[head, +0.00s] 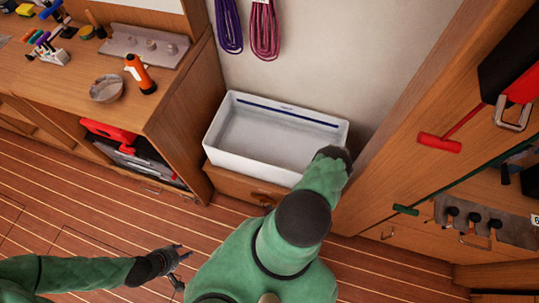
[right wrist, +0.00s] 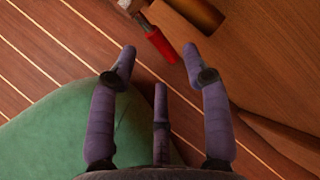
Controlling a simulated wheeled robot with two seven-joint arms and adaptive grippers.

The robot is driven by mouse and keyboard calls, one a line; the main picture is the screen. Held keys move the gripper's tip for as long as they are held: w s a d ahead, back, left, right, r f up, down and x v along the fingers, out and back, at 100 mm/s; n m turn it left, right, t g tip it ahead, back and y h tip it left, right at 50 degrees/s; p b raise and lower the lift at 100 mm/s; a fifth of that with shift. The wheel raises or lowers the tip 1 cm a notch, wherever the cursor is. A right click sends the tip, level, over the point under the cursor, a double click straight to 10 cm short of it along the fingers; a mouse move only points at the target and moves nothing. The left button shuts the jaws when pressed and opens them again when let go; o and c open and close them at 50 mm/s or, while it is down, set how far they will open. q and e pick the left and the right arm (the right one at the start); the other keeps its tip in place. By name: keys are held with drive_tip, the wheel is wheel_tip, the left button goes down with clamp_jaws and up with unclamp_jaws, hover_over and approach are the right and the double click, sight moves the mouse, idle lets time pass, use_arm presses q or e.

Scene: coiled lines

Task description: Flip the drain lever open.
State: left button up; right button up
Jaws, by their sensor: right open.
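The red drain lever (right wrist: 160,46) shows in the right wrist view, joined to a metal fitting (right wrist: 133,6) at the top edge. It lies ahead of and between the fingertips of my right gripper (right wrist: 157,58), which is open and apart from it. In the head view my right arm reaches to the front right corner of the white basin (head: 222,150); its fingers are hidden there. A brownish drain fitting (head: 264,197) shows faintly on the wooden front below the basin. My left gripper (head: 178,266) is open and empty above the floor.
A wooden workbench (head: 165,115) with an orange-and-black tool (head: 140,73) stands left of the basin. A wooden cabinet (head: 400,180) with a red-handled tool (head: 440,143) is close on the right. The plank floor in front is clear.

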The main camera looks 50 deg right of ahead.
drive_tip(key=v, duration=0.6)
drive_tip(key=shift+r, duration=0.25)
drive_tip(key=shift+s+a, duration=0.1)
drive_tip(key=shift+s, duration=0.05)
